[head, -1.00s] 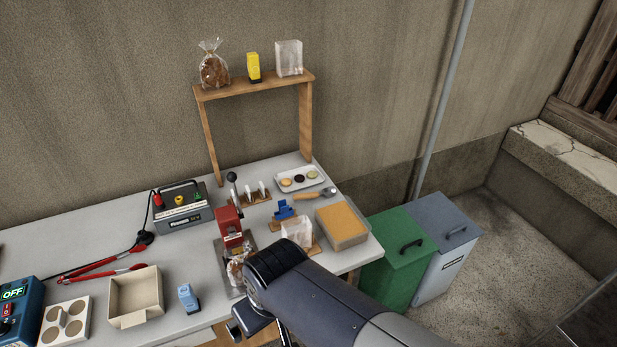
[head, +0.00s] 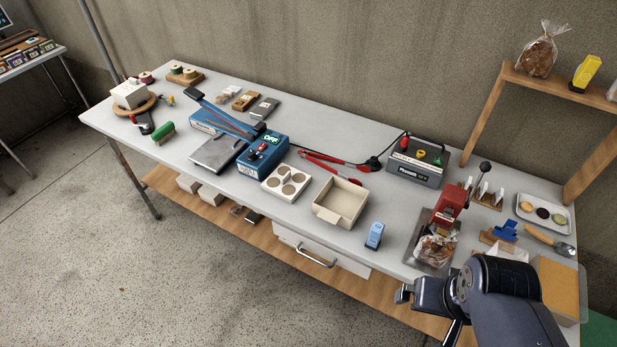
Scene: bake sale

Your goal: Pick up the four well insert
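The four well insert (head: 286,182) is a cream square block with round wells in its top. It lies flat on the grey table near the front edge, between the blue sealer and an open cream box (head: 341,203). Its wells look empty. My gripper (head: 404,294) is at the lower right, past the table's front edge, well to the right of the insert and apart from it. It is small and dark here, and I cannot make out the gap between its fingers.
A blue heat sealer (head: 263,152) showing OFF stands behind and left of the insert. Red tongs (head: 334,167) lie behind it. A small blue stamp-like item (head: 375,235) and a red press (head: 449,208) stand to the right. Open floor lies in front.

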